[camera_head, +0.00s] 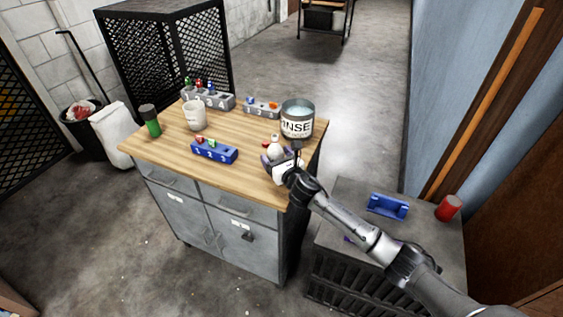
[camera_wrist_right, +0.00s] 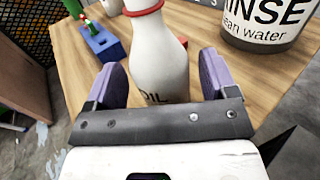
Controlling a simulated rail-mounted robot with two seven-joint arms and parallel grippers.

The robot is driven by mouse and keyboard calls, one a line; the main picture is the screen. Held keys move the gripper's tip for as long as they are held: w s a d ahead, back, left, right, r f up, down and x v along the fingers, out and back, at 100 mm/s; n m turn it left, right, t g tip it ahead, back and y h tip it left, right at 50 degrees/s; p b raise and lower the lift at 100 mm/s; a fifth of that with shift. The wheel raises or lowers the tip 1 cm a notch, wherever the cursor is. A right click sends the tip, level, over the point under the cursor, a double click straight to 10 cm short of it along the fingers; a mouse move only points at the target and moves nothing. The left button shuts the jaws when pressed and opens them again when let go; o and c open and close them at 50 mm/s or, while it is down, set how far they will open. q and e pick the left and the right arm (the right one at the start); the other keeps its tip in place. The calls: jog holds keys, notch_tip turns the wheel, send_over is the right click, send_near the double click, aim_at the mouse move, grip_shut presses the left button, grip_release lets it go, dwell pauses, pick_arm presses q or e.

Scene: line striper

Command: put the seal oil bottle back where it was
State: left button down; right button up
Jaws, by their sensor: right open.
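The seal oil bottle (camera_head: 274,144) is white with a red neck ring. It stands upright on the wooden bench top (camera_head: 165,155), near the right front edge. In the right wrist view the bottle (camera_wrist_right: 158,60) shows part of the word "OIL". My right gripper (camera_head: 281,160) is open, with one purple finger on each side of the bottle. In the wrist view the fingers (camera_wrist_right: 162,78) appear to have small gaps to the bottle. The bottle's base is hidden behind the gripper. My left gripper is not in view.
A rinse water tub (camera_head: 297,126) stands just behind the bottle. A blue numbered block (camera_head: 214,152), a white mug (camera_head: 194,115), a green bottle (camera_head: 152,124) and grey numbered racks (camera_head: 207,99) are also on the bench. A dark side table holds a blue holder (camera_head: 388,206) and red can (camera_head: 448,208).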

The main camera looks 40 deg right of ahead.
jog(key=s+a+p, duration=0.2)
jog(key=s, duration=0.9)
jog(key=s+a+f+m+g, duration=0.7)
jog(key=s+f+m, duration=0.4)
jog(key=s+m, duration=0.4)
jog(key=s+a+f+m+g+y, duration=0.1)
jog(key=s+a+m+g, duration=0.2)
jog(key=s+a+m, duration=0.2)
jog(key=s+a+f+m+g+y, duration=0.2)
jog(key=s+a+m+g, duration=0.2)
jog(key=s+m, duration=0.7)
jog(key=s+a, duration=0.2)
jog(key=s, duration=0.1)
jog(key=shift+f+m+y, duration=0.2)
jog(key=shift+m+y, duration=0.1)
jog(key=shift+m, duration=0.1)
